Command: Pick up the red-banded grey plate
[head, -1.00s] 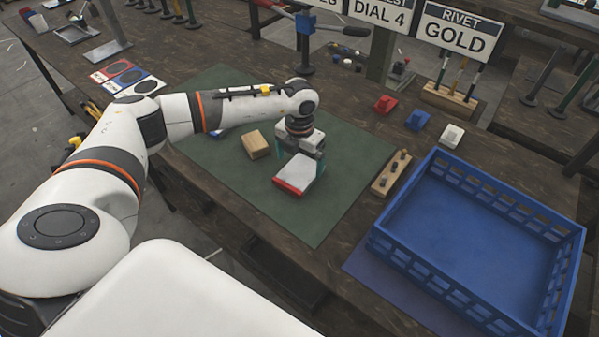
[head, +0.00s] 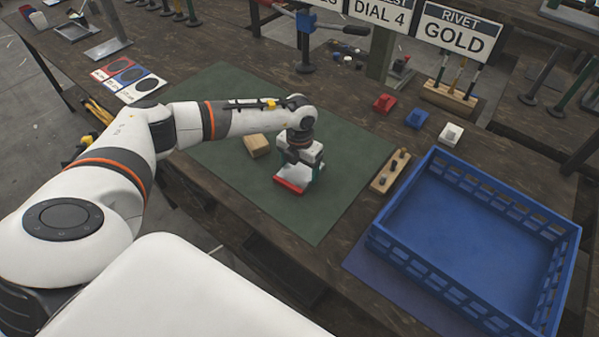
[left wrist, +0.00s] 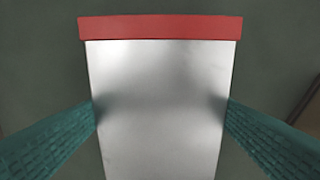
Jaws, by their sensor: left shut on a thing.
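The red-banded grey plate (head: 290,184) is on the green mat (head: 330,210), or just above it; I cannot tell which. Its red band faces the front of the table. My left gripper (head: 303,172) is over the plate, pointing down. In the left wrist view the grey plate (left wrist: 158,110) fills the middle, with its red band across the top. The teal fingers of my left gripper (left wrist: 160,108) press on its two side edges. My right gripper is not in view.
A wooden block (head: 257,145) lies on the mat left of the gripper. A blue crate (head: 400,245) stands to the right. A wooden peg strip (head: 382,180) lies between mat and crate. Red, blue and white small blocks sit behind it. The mat's front part is clear.

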